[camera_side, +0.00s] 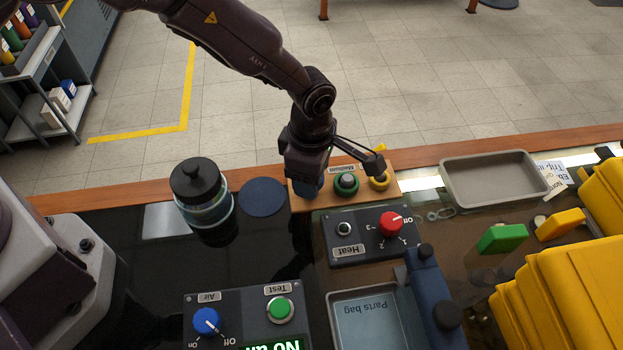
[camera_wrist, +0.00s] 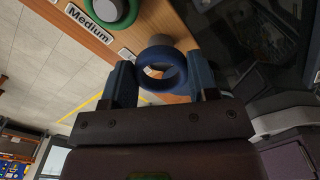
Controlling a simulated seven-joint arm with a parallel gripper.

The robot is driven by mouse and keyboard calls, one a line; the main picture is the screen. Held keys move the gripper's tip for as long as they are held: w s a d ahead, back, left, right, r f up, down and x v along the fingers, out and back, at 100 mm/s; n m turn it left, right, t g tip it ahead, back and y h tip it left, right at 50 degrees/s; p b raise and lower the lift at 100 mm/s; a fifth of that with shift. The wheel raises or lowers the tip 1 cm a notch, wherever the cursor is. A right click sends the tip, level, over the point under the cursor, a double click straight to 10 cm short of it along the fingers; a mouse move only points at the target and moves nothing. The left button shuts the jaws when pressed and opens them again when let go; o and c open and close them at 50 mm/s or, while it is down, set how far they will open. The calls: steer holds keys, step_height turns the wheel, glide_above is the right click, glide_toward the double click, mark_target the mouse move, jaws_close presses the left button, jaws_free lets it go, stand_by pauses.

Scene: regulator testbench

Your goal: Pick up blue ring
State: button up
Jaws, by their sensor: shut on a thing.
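The blue ring (camera_wrist: 179,68) is between the two fingers of my gripper (camera_wrist: 160,80) in the wrist view, and the gripper is shut on it. In the side view my gripper (camera_side: 308,178) is over the left end of the wooden board (camera_side: 328,197), with a bit of the blue ring (camera_side: 309,188) showing below it. I cannot tell whether the ring is clear of its peg. A green ring (camera_side: 346,184) sits around a grey peg in the middle of the board, by the "Medium" label. A yellow ring (camera_side: 380,181) is at the right end.
A lidded jar (camera_side: 202,195) and a dark blue round pad (camera_side: 262,197) are left of the board. A heat control box (camera_side: 368,237) stands just in front. A grey empty tray (camera_side: 495,180) is to the right, with yellow bins (camera_side: 565,290) beyond.

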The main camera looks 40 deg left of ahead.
steer(key=s+a+r, duration=0.7)
steer(key=s+r, duration=0.3)
steer(key=s, duration=0.2)
step_height(320, 180, up, 10)
stand_by(0.4)
steer(key=shift+f, duration=0.15)
stand_by(0.3)
